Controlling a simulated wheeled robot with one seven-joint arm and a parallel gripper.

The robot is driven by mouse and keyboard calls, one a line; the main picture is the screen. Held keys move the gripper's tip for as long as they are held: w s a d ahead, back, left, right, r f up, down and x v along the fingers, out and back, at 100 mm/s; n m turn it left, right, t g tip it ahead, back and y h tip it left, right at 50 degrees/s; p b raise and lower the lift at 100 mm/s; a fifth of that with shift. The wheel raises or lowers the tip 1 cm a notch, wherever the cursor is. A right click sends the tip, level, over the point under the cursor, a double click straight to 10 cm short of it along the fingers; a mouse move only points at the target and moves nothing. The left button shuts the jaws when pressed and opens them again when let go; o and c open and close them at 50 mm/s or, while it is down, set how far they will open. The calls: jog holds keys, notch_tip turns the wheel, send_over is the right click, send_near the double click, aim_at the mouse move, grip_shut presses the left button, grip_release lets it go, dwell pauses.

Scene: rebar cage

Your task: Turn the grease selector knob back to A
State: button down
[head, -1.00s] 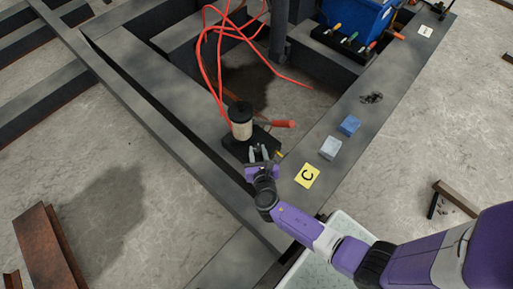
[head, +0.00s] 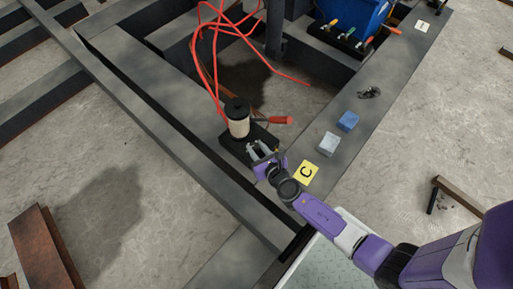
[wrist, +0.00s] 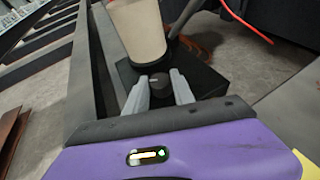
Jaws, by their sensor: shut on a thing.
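The grease selector knob (wrist: 159,84) is a small dark round knob on the front of a black block (wrist: 205,76), below a cream cylinder with a dark cap (head: 238,122). My gripper (wrist: 159,88) has one grey finger on each side of the knob and is shut on it. A faint pale mark shows on the knob, but I cannot read which letter it points to. In the head view my gripper (head: 260,149) is at the front of the block, and the knob is hidden there or too small to tell.
A red-handled lever (head: 280,120) sticks out beside the cylinder. Red hoses (head: 213,60) loop behind it.

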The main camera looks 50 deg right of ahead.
jog(key=shift+d, duration=0.1)
jog(key=c, duration=1.1)
grip_release()
jog(key=shift+p+v, duration=0.95)
jog(key=shift+v, duration=2.95)
